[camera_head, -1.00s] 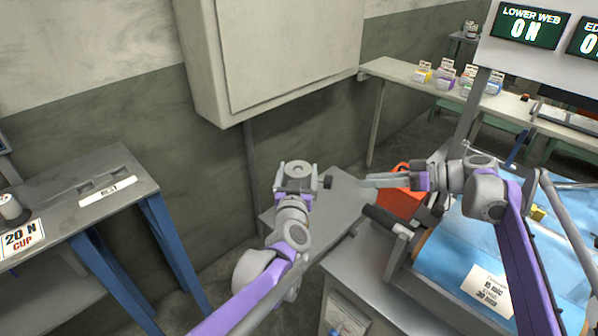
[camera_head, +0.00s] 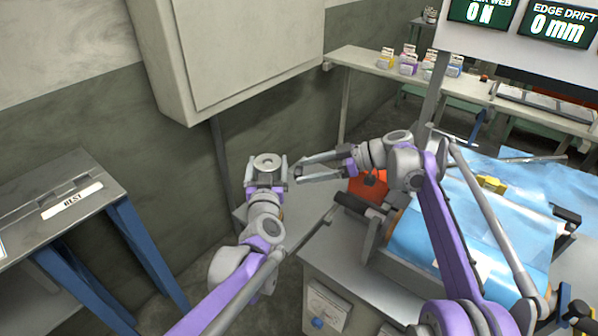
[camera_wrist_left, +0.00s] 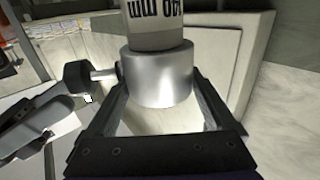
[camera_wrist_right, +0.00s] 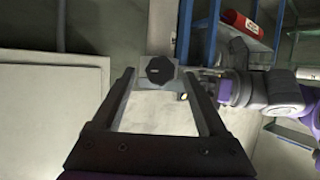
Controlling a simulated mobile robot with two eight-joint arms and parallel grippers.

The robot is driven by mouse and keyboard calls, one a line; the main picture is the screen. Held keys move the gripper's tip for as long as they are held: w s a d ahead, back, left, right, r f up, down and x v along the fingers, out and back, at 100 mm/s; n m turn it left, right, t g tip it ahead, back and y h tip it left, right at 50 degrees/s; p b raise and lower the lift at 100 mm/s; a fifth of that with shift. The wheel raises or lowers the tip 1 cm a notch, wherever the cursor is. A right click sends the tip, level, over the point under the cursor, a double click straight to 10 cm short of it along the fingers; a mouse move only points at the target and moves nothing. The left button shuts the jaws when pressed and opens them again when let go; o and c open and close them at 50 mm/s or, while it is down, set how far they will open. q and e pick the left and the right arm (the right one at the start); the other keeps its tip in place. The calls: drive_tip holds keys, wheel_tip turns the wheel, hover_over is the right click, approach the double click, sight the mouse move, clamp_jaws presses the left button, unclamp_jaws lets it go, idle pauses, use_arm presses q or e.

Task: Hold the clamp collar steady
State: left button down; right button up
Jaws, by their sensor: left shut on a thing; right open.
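The clamp collar (camera_head: 267,161) is a grey metal ring at the end of my left arm. In the left wrist view it is a shiny cylinder (camera_wrist_left: 158,78) below a white printed part (camera_wrist_left: 155,15). My left gripper (camera_head: 268,180) is shut on the collar, one finger on each side. A dark knob (camera_wrist_left: 77,76) sticks out from the collar's side on a short stem. My right gripper (camera_head: 302,171) is open, its fingertips close to the knob. In the right wrist view the knob (camera_wrist_right: 160,69) shows between the fingers; contact cannot be told.
A grey cabinet (camera_head: 245,50) hangs on the wall behind. A bench with a "REST" label (camera_head: 72,200) stands at left. A machine with blue web (camera_head: 425,235) and an orange-red container (camera_head: 368,185) are at right. Small boxes (camera_head: 408,65) stand on the back shelf.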

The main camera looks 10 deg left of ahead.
drive_tip(key=shift+x, duration=1.5)
drive_tip(key=shift+d, duration=0.1)
drive_tip(key=shift+c, duration=0.3)
clamp_jaws()
